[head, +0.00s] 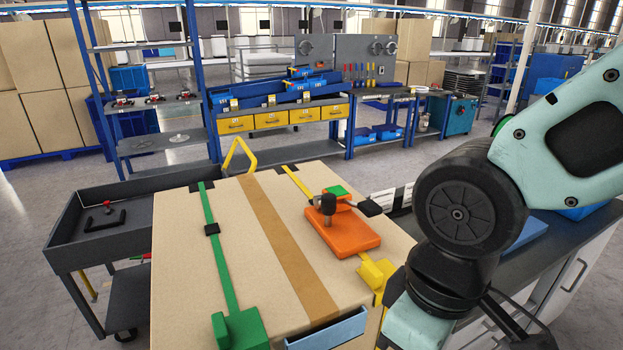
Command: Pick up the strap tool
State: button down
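An orange tool with a black post and lever and a green part on top, which looks like the strap tool (343,236), lies on top of a large cardboard box (255,240) near its right side. It sits over the line of a yellow strap (297,182), which shows behind it and has a yellow block (376,273) in front of it. A green strap (222,255) runs along the left side of the box top to a green block (240,328). My teal and black arm crosses the right side of the view. My gripper is out of view.
A dark cart (68,222) with a black handle-shaped item (104,217) stands left of the box. A grey-topped counter (510,268) stands at the right, partly behind my arm. A workbench with yellow drawers (271,119) stands further back across open floor.

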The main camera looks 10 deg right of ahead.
aim_at(347, 235)
jog(key=k+j+z, duration=0.2)
jog(key=j, duration=0.15)
jog(key=k+j+z, duration=0.1)
jog(key=j+z, duration=0.15)
jog(key=j, duration=0.35)
jog(key=i+j+z, duration=0.15)
jog(key=j, duration=0.25)
